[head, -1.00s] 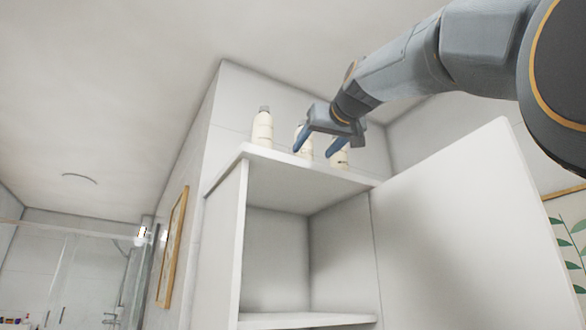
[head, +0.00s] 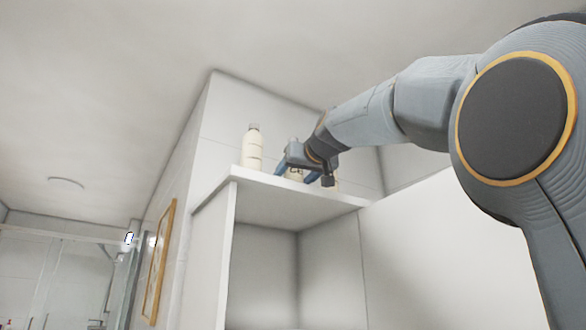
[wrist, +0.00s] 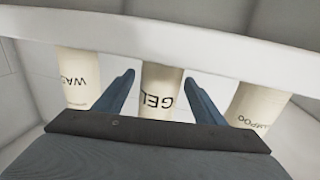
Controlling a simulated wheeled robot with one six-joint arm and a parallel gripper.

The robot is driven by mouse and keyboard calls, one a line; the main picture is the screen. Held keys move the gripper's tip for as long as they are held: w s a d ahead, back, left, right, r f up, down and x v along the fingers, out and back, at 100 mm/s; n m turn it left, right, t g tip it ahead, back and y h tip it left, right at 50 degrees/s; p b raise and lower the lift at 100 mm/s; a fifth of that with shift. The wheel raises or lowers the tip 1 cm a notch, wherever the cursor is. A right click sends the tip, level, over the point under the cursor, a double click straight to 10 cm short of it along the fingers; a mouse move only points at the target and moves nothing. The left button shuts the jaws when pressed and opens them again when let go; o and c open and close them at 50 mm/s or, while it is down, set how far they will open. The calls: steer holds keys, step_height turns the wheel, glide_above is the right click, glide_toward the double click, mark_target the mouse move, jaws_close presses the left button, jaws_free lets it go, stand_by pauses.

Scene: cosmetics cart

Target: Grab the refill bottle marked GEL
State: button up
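The GEL bottle (wrist: 160,88) is cream with dark letters and stands between two similar bottles on top of the white cabinet. In the wrist view, which looks upside down, it lies between my open fingers, with a gap on each side. My gripper (head: 296,176) is open and low at the middle bottle; it also shows in the wrist view (wrist: 159,76). In the head view the gripper covers most of this bottle (head: 293,146). How deep it sits between the fingers is hard to tell.
A bottle lettered WAS (wrist: 75,80) stands on one side and one ending in AMPOO (wrist: 257,105) on the other, both close to the fingers. The cabinet's top edge (head: 330,199) runs in front. A wall is behind the bottles.

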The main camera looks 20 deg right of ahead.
steer(key=c, duration=1.1)
steer(key=shift+c, duration=0.7)
steer(key=shift+r, duration=0.1)
